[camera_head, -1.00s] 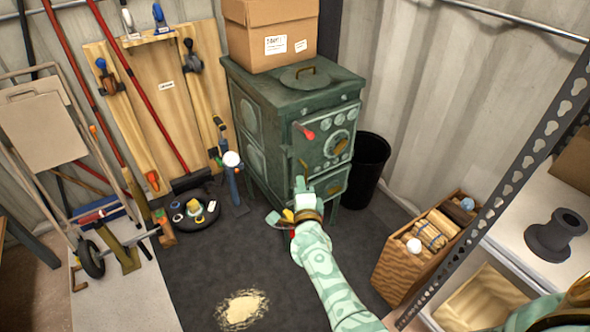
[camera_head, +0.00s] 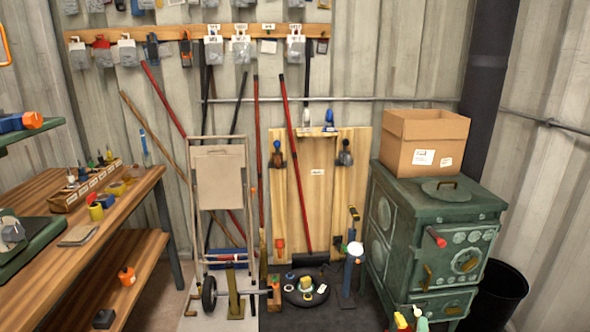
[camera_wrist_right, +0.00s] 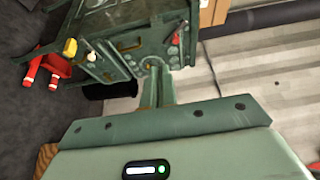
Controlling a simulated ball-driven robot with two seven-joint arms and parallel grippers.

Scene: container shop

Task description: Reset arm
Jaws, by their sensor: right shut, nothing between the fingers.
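Most of the right arm is outside the head view. My left gripper is in neither view.
A cardboard box (camera_head: 424,143) sits on the stove, and a black bin (camera_head: 500,290) stands beside it. A folded hand cart (camera_head: 220,180) and a wooden board (camera_head: 318,215) lean at the wall. A workbench (camera_head: 110,215) is at left. Red and yellow items (camera_wrist_right: 48,68) lie near the stove.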

